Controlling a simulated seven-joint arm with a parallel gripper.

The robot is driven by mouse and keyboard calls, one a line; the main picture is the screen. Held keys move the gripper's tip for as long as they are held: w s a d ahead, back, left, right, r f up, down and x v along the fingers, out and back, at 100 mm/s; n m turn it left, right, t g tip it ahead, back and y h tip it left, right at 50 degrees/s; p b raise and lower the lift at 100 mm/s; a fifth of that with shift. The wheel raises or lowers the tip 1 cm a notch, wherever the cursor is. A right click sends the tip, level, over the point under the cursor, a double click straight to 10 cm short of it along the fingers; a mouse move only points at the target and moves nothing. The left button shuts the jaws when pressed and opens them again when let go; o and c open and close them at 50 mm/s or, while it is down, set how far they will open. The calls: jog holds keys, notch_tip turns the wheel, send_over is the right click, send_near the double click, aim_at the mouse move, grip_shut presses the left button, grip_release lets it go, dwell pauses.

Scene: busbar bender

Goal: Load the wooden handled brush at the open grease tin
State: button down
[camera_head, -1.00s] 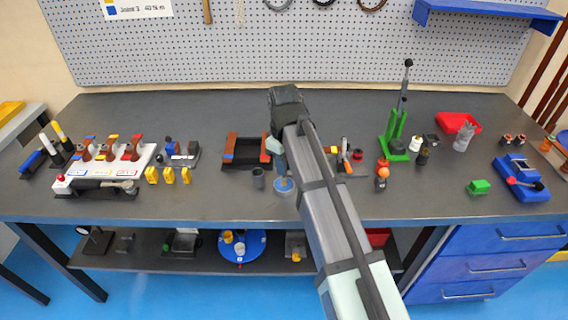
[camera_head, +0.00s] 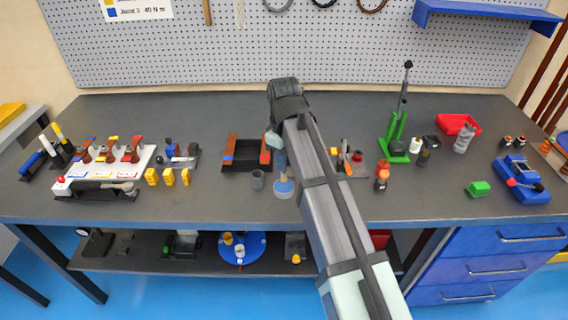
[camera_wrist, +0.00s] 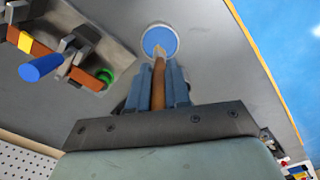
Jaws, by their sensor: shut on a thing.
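My gripper (camera_wrist: 158,88) is shut on the brown wooden handle of the brush (camera_wrist: 158,84). The brush points away from the wrist, and its pale tip overlaps the blue surface of the round grease tin (camera_wrist: 160,42). I cannot tell whether the tip touches the surface. In the head view the tin (camera_head: 284,190) stands on the bench in front of the dark open frame, with a blue top and a pale rim. My gripper (camera_head: 281,165) is above it there, and my arm hides much of the area to its right.
Yellow blocks (camera_head: 169,177) stand farther left. A clamp fixture with a blue handle (camera_wrist: 42,67) lies beside the tin in the wrist view. The bench front is clear.

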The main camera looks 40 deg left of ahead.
jog(key=shift+r, duration=2.35)
jog(key=w+d+f+m, duration=0.4)
jog(key=w+d+m, duration=0.2)
jog(key=d, duration=1.5)
jog(key=w+d+f+m, duration=0.5)
jog(key=w+d, duration=0.6)
jog(key=d, duration=0.9)
jog(key=w+d+f+m, duration=0.5)
jog(key=w+d+m, duration=0.3)
jog(key=d, duration=1.3)
jog(key=shift+w+d+m, duration=0.15)
jog(key=shift+d+m, duration=0.15)
jog(key=shift+m, duration=0.1)
jog(key=shift+w, duration=0.1)
